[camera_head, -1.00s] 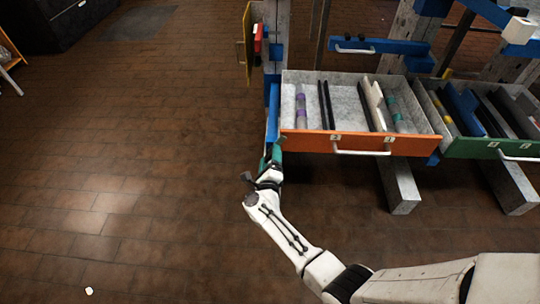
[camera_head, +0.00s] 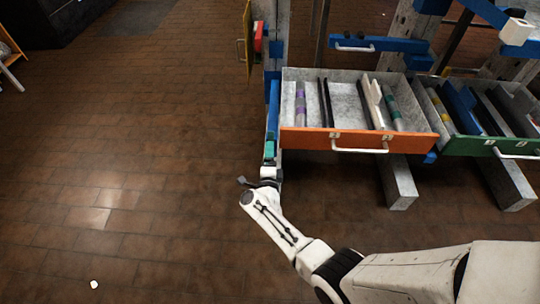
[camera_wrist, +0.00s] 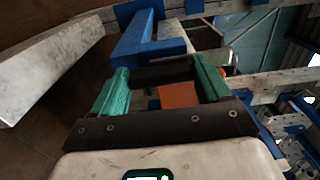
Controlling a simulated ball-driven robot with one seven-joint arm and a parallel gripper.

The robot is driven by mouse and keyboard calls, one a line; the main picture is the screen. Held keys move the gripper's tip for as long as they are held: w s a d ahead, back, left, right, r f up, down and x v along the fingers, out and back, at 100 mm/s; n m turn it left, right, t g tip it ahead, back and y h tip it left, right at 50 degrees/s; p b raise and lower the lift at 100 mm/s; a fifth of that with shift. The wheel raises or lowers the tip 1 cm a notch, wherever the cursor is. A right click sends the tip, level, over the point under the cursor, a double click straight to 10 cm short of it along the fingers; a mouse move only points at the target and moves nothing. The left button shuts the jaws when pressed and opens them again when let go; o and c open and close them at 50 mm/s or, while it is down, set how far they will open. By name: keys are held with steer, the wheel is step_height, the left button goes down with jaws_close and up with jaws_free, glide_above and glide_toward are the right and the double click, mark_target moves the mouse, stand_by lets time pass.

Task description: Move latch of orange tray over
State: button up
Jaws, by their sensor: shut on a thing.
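The orange-fronted tray (camera_head: 310,139) is an open grey drawer, pulled out at the centre right of the head view. A blue latch piece (camera_head: 272,105) stands upright at its left end; in the wrist view a blue L-shaped part (camera_wrist: 150,50) shows just beyond my fingers. My gripper (camera_head: 269,150) has teal fingers and is at the lower end of the blue piece, left of the orange front.
A green-fronted drawer (camera_head: 480,147) adjoins on the right. A grey beam (camera_head: 398,182) juts out below the orange tray. A yellow panel with a red part (camera_head: 258,37) is on the post above. The floor on the left is open.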

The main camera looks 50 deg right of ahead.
steer(key=shift+w+a+r, duration=0.1)
steer(key=shift+w, duration=0.15)
steer(key=o, duration=1.5)
steer(key=shift+c, duration=0.2)
steer(key=shift+s, duration=0.1)
steer(key=p+v, duration=0.4)
steer(key=v, duration=0.6)
steer(key=shift+s+a, duration=0.25)
